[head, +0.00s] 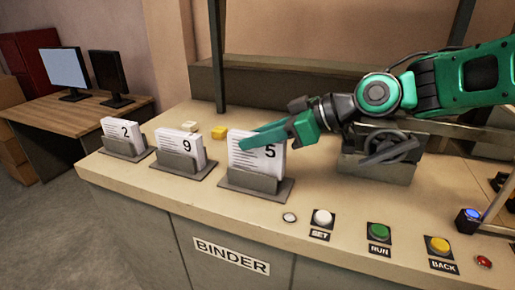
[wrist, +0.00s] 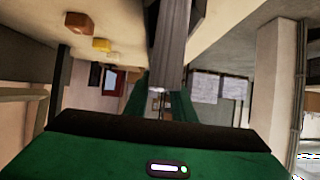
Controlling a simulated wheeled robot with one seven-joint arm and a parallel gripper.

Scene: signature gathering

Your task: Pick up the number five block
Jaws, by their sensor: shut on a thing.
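The number five block (head: 248,165) is a white stack of sheets marked "5", upright in a grey holder (head: 252,183) on the counter. My gripper (head: 246,141) reaches in from the right, with a green finger across the upper part of the block. It is shut on the block; the far finger is mostly hidden. In the wrist view my gripper (wrist: 161,103) shows its two green fingers on either side of a narrow grey upright shape. I cannot make out the number there.
A yellow button (head: 219,132) is behind. Buttons, including SET (head: 322,218) and RUN (head: 379,231), line the counter's front right. A grey machine (head: 380,165) sits under my arm.

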